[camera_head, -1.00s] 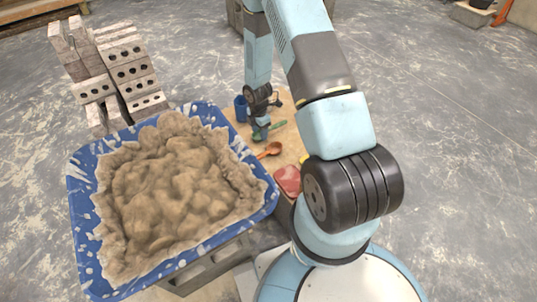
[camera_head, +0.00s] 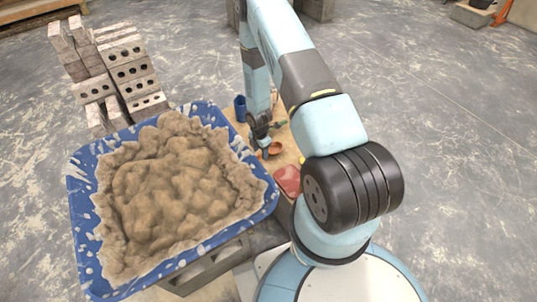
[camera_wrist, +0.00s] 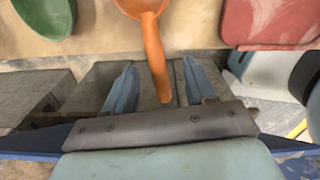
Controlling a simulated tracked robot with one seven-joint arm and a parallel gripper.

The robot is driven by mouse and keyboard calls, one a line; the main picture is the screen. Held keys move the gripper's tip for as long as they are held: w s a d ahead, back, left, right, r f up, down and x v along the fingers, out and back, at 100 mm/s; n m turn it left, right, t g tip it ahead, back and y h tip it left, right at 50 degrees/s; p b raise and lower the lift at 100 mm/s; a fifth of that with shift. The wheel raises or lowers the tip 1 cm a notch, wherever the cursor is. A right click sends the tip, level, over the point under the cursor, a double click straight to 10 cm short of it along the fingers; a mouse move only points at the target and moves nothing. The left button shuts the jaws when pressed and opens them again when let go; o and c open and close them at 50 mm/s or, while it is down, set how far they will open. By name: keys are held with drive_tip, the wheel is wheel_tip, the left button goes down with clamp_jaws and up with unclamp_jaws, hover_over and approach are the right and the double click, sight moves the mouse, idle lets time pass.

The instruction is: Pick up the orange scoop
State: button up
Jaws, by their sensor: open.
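The orange scoop (camera_wrist: 153,45) lies on a wooden board, its bowl at the top edge of the wrist view and its handle pointing down toward my gripper. In the head view the scoop (camera_head: 275,148) shows only in part beside my gripper (camera_head: 265,153). In the wrist view my gripper (camera_wrist: 157,88) is open, with one blue finger on each side of the handle's end. I cannot tell how far above the handle the fingers are. The scoop's bowl is cut off in the wrist view.
A green scoop (camera_wrist: 47,14) lies left of the orange one and a red object (camera_wrist: 270,22) lies to its right. The blue tub (camera_head: 88,245) full of mortar stands left of the board (camera_head: 289,155). A blue cup (camera_head: 240,108) and stacked bricks (camera_head: 128,68) are farther back.

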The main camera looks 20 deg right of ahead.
sight(260, 156)
drive_tip(key=shift+w+a+f, duration=0.1)
drive_tip(key=shift+f, duration=1.25)
drive_tip(key=shift+w+a+f, duration=0.1)
drive_tip(key=shift+f, duration=1.25)
drive_tip(key=shift+c, duration=0.4)
clamp_jaws()
